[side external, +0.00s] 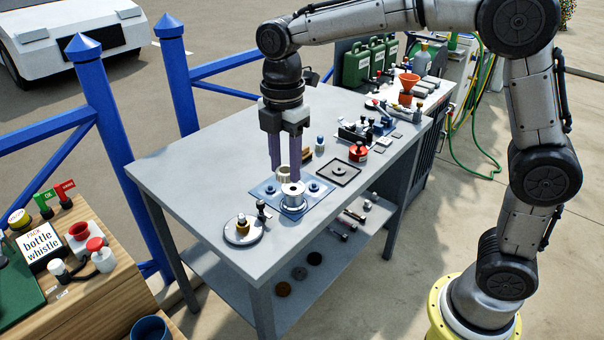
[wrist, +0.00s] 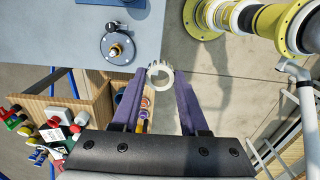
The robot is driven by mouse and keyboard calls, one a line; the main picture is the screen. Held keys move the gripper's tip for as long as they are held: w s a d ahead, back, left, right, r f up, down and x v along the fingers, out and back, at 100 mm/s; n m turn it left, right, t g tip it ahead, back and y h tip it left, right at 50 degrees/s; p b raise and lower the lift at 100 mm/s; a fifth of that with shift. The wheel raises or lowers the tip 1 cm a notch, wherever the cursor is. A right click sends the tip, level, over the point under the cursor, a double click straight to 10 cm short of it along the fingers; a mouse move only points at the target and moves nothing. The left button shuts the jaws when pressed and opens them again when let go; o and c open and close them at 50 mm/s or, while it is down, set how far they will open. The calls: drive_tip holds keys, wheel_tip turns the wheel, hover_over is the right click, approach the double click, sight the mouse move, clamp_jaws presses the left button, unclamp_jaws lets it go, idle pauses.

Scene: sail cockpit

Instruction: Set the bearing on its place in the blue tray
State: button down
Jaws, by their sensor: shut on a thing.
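The bearing (side external: 283,171) is a pale, short ring with an open centre. My gripper (side external: 285,176) points down with its two purple fingers shut on the bearing. In the wrist view the bearing (wrist: 158,74) shows between the fingertips. The blue tray (side external: 291,213) lies flat on the grey table. A silver, flanged cylindrical part (side external: 292,195) stands in the tray, just below and right of the bearing in the side view. Dark-centred round parts sit to either side of it. The exact gap between the bearing and the tray parts cannot be told.
A round plate with a brass part (side external: 242,230) stands near the front of the grey table (side external: 190,190). A dark square tray (side external: 340,173) and a red round part (side external: 357,152) lie to the right.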

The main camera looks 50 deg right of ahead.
drive_tip(key=w+d+f+m, duration=0.1)
drive_tip(key=w+d+f, duration=0.2)
drive_tip(key=d, duration=0.3)
drive_tip(key=w+d+f+m, duration=0.2)
drive_tip(key=w+d+f, duration=0.1)
drive_tip(key=d+f, duration=0.2)
drive_tip(key=w+d+f+m, duration=0.1)
drive_tip(key=d+f, duration=0.3)
drive_tip(key=d, duration=0.5)
drive_tip(key=shift+w+f+m, duration=0.25)
drive_tip(key=shift+w+m, duration=0.15)
drive_tip(key=shift+w, duration=0.5)
drive_tip(key=shift+f, duration=2.85)
drive_tip(key=shift+f, duration=0.55)
drive_tip(key=c, duration=0.7)
unclamp_jaws()
wheel_tip(320, 180, up, 11)
